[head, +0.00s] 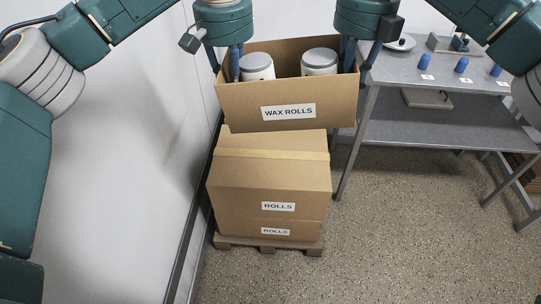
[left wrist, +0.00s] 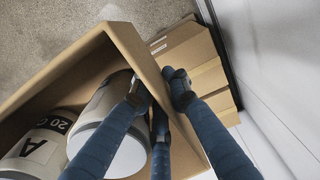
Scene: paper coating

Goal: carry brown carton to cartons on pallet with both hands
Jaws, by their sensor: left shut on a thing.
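In the left wrist view the fingers (left wrist: 162,88) pinch that wall, with the stacked cartons (left wrist: 188,52) below. My right gripper (head: 358,60) has its fingers on both sides of the right wall. Whether the held carton's underside touches the stack is hidden.
A grey metal table (head: 425,75) with blue cups (head: 461,65) stands close on the right of the held carton. A white wall with a dark rail (head: 192,215) runs along the left. The speckled floor (head: 400,235) at front right is clear.

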